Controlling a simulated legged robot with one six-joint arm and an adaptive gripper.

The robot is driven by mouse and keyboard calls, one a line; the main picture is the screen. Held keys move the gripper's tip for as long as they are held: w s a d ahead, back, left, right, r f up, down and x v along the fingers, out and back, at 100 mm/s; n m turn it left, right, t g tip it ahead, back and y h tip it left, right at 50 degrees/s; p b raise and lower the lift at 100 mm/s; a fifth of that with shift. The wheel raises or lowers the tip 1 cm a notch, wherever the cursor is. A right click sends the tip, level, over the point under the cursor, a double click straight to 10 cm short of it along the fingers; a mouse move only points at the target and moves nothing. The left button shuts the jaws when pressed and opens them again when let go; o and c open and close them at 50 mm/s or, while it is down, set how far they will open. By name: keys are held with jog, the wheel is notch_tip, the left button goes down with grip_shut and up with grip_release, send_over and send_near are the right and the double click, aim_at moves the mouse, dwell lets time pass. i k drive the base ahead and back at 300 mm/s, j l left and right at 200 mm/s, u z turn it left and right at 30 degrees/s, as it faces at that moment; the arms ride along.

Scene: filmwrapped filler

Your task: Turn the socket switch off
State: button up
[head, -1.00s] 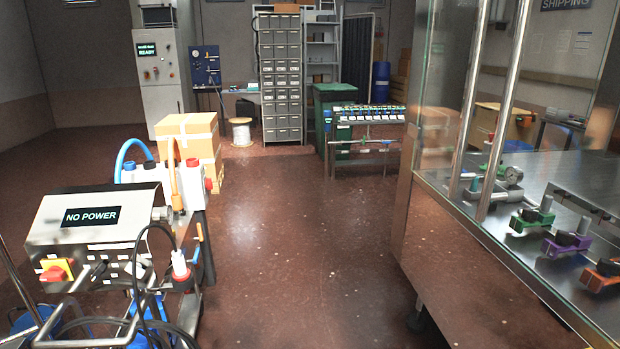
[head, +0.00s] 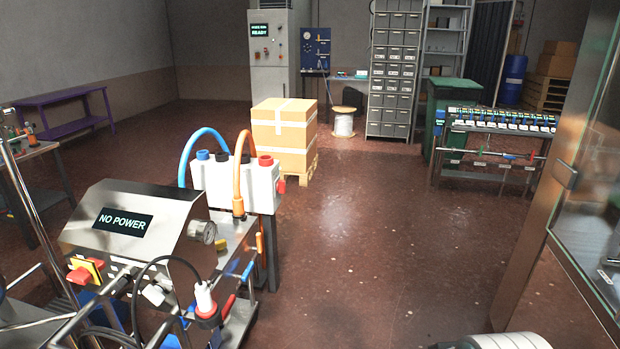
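No part clearly recognisable as a socket switch shows in the head view. A steel machine (head: 150,222) at the lower left has a dark display reading "NO POWER" (head: 124,221). A red and yellow rotary switch (head: 84,271) is on its front left. A white plug (head: 204,297) with a black cable sits at its front right, above a red and dark part; whether that is a socket is unclear.
A white unit (head: 236,182) with blue and orange hoses stands behind the machine. Boxes on a pallet (head: 284,135) stand beyond it. A glass-sided steel enclosure (head: 575,190) bounds the right. The floor (head: 380,250) between is clear.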

aim_at(281, 184)
jog(key=i+l+u, duration=0.6)
jog(key=i+z, duration=0.1)
jog(key=i, duration=0.8)
jog(key=i+z, duration=0.1)
jog(key=i, duration=0.8)
jog(key=i+j+z, duration=0.15)
jog(key=i, duration=0.75)
